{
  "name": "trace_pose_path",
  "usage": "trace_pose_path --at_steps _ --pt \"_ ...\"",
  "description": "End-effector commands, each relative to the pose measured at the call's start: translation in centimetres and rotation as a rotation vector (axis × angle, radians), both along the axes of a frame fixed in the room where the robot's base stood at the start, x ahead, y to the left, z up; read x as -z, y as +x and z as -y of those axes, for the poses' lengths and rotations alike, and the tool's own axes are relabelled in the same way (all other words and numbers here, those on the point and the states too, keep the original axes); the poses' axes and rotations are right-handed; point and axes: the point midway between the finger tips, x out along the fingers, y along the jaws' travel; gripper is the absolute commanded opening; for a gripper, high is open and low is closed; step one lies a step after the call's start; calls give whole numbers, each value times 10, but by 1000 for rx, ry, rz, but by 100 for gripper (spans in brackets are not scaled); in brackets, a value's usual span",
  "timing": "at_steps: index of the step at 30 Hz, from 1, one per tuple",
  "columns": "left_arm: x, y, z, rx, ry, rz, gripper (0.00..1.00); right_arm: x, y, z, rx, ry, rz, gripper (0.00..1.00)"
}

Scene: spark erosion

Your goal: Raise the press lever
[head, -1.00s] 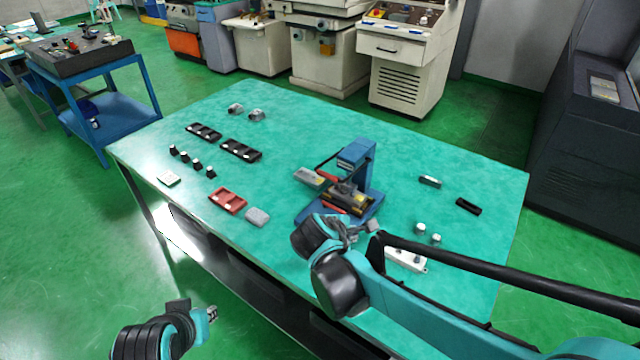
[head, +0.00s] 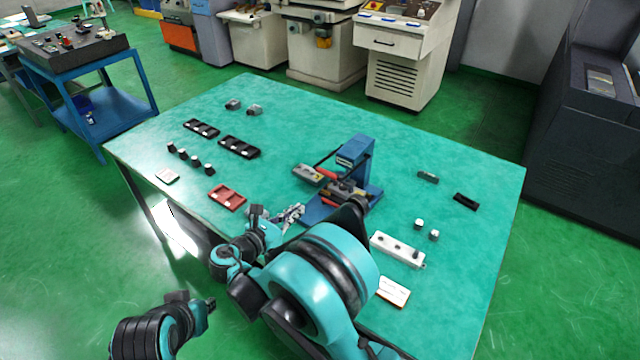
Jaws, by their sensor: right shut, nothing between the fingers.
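The blue press (head: 356,152) stands on the right-hand half of the teal table. A dark, thin arm with a red part (head: 327,174) reaches out from its left side and appears to be the lever. A grey piece (head: 306,172) lies beside it. My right gripper (head: 291,215) is shut and empty, low at the front left of the press base, apart from the red part. My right arm hides part of the base's front. My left gripper (head: 208,306) is off the table's front edge, small and side-on, so its opening is unclear.
A white strip with knobs (head: 398,249) and small white-topped pieces (head: 419,224) lie right. Black trays (head: 240,147) lie further back.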

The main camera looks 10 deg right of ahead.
Motion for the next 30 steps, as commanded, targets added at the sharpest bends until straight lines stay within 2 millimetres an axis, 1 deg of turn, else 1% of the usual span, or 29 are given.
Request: trace_pose_path --at_steps 7,11,14,25,27,30 --pt "0 0 0 0 0 0 20 0 1 1 1 3 0 0" --pt "4 0 0 0 0 0 20 3 7 9 4 3 0 0" --pt "8 0 0 0 0 0 20 8 18 20 6 3 0 0" --pt "29 0 0 0 0 0 20 26 71 74 5 4 0 0" --pt "30 0 0 0 0 0 20 11 74 75 2 3 1 0" --pt "32 0 0 0 0 0 20 -1 77 80 3 5 0 0"
